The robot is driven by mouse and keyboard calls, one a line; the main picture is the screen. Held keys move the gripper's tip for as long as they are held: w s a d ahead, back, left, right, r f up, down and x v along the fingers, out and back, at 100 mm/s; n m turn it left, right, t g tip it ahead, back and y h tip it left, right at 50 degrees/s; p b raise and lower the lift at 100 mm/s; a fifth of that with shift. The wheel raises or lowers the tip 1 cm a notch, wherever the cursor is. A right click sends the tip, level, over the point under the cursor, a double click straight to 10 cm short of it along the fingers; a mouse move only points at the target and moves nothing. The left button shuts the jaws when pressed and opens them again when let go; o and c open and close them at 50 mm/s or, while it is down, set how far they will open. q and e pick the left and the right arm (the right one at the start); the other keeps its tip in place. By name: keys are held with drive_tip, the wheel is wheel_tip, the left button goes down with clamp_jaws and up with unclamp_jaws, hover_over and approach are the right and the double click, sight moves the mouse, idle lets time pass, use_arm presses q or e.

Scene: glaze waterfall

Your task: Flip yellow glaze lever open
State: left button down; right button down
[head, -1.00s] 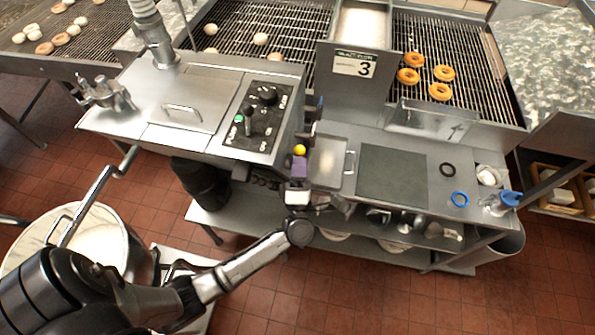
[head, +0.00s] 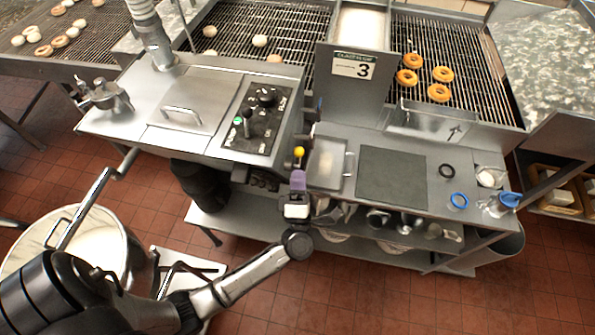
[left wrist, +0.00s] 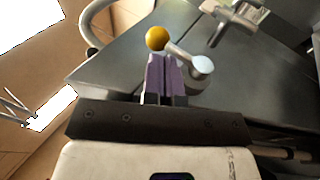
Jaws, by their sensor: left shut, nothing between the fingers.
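The yellow glaze lever has a round yellow knob (head: 299,151) at the right end of the control cabinet. In the left wrist view the knob (left wrist: 157,38) sits on a short metal arm that runs right to a round pale pivot (left wrist: 202,65). My left gripper (head: 298,174) has purple fingers, shut and empty, just on the near side of the knob. In the left wrist view the fingertips (left wrist: 163,58) are just below the knob and left of the pivot; I cannot tell whether they touch the lever. My right gripper is not in view.
The control panel (head: 253,117) with black knobs is left of the lever. A metal tray (head: 325,165) and a dark mat (head: 391,175) lie to its right. Doughnuts (head: 439,93) sit on the grate behind. A large mixing bowl (head: 119,240) stands front left.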

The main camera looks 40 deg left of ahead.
use_arm(q)
drive_tip(key=b+v, duration=0.1)
drive_tip(key=v, duration=1)
drive_tip(key=shift+f+b, duration=0.3)
drive_tip(key=shift+b, duration=0.05)
drive_tip(key=shift+w, duration=0.15)
